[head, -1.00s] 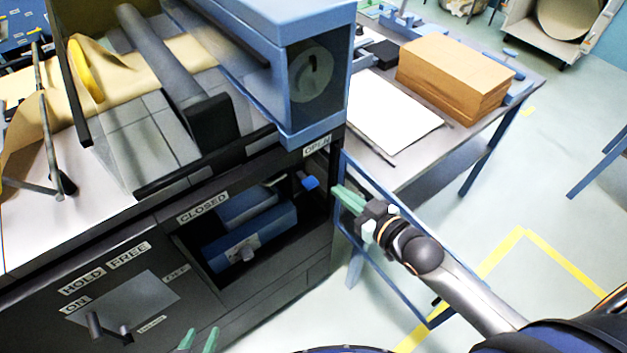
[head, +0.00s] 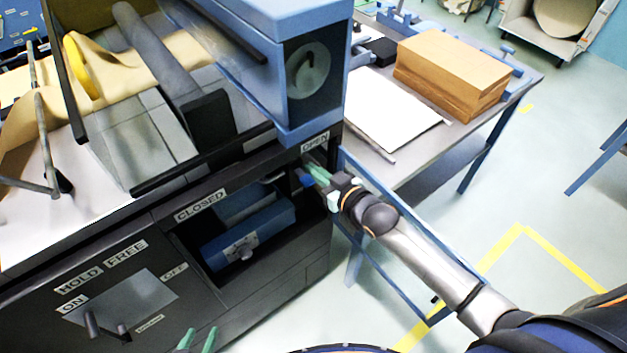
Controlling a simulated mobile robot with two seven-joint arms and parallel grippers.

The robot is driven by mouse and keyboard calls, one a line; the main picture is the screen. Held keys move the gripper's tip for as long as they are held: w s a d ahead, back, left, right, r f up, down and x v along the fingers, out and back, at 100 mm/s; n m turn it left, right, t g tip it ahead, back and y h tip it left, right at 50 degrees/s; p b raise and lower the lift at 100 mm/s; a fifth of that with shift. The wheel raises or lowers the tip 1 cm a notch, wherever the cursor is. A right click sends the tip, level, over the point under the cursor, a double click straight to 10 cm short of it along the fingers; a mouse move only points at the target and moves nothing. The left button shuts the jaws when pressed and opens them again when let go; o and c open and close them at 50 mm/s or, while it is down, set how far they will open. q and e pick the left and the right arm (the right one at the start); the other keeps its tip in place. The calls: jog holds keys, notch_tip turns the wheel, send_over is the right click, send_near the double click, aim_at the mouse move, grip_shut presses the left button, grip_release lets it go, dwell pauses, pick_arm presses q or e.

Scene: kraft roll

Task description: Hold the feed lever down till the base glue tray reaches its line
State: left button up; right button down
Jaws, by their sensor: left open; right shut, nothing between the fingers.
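A blue-ended handle (head: 303,180), which may be the feed lever, is inside the right end of the machine's opening, below the OPEN label. My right gripper (head: 314,170) is shut with its green fingertips at this handle, partly covering it; I cannot tell whether they touch. A blue box-shaped unit (head: 265,232) with a pale round knob sits in the opening below the CLOSED label; it may be the base glue tray. No fill line or glue level is readable. My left gripper (head: 197,341) is open and empty at the bottom edge, in front of the machine.
A panel (head: 120,300) marked HOLD, FREE, ON and OFF with dark levers is at lower left. A blue-framed open door (head: 385,285) stands beside my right arm. A table (head: 430,160) with a brown stack (head: 450,72) is behind.

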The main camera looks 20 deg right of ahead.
aim_at(313, 181)
jog(key=shift+w+a+f, duration=0.1)
jog(key=shift+w+f, duration=0.05)
jog(key=shift+f, duration=1.9)
jog(key=shift+b, duration=0.3)
